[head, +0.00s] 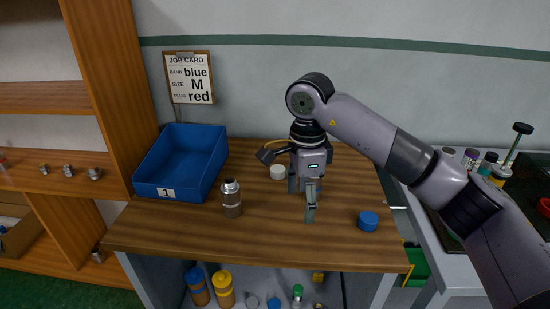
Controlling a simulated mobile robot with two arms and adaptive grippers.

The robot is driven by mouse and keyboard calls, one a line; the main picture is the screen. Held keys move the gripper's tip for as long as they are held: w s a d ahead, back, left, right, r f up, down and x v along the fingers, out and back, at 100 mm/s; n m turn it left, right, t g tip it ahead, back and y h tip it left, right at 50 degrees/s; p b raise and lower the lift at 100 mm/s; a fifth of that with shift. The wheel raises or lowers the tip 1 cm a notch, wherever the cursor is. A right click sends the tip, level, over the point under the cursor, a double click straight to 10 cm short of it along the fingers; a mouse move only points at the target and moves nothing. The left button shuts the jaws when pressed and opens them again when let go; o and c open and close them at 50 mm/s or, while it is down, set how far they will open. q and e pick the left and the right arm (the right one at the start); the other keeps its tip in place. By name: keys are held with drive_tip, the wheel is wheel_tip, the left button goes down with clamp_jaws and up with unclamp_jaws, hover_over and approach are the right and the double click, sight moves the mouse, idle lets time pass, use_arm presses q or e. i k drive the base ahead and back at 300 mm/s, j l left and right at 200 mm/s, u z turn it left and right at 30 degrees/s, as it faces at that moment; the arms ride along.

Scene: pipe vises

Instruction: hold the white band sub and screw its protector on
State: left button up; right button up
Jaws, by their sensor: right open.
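A metal sub (231,200) stands upright on the wooden table, left of centre; the colour of any band on it is too small to tell. A white cap-like piece (278,172) lies on the table behind and left of my right gripper. A blue cap (368,221) sits at the right of the table. My right gripper (302,203) points down over the middle of the table, open, with nothing seen between its fingers. It is to the right of the sub and apart from it. My left gripper is out of view.
A blue bin (166,191) marked 1 stands at the table's left. A job card (189,78) on the wall reads blue, M, red. Small metal parts sit on the left shelf (60,180). Bottles and caps stand below the table. The table's front middle (265,242) is clear.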

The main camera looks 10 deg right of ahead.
sight(230, 191)
drive_tip(key=i, duration=1.2)
